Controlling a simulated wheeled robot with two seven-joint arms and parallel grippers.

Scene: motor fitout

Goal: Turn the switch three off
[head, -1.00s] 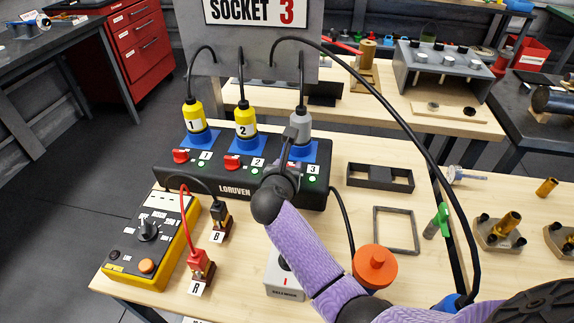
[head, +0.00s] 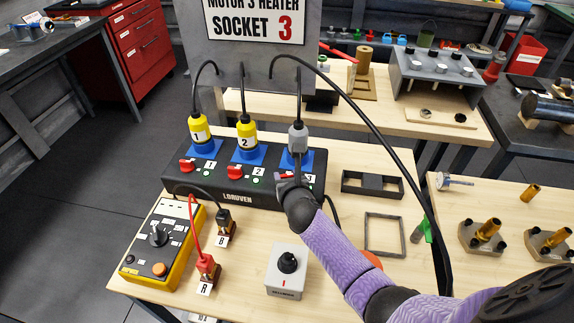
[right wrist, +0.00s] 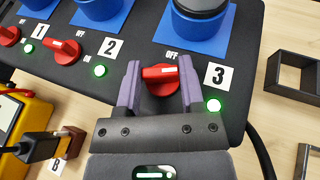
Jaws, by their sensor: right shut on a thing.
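The red knob of switch three (right wrist: 160,78) sits on the black socket box (head: 250,196), beside the label 3 and a lit green lamp (right wrist: 213,105). Its handle lies crosswise in the right wrist view, with OFF printed above it. My right gripper (right wrist: 159,66) is shut on this knob, one purple finger at each side. In the head view my right gripper (head: 299,180) hides most of the knob. The grey plug (head: 298,138) stands upright in the blue socket behind it. My left gripper is not in view.
Switches one (head: 187,165) and two (head: 235,171) are red knobs to the left, with yellow plugs behind. A black cable (head: 385,110) arches from the sign panel to the right. A grey knob box (head: 288,270) stands in front. Two dark frames lie at the right.

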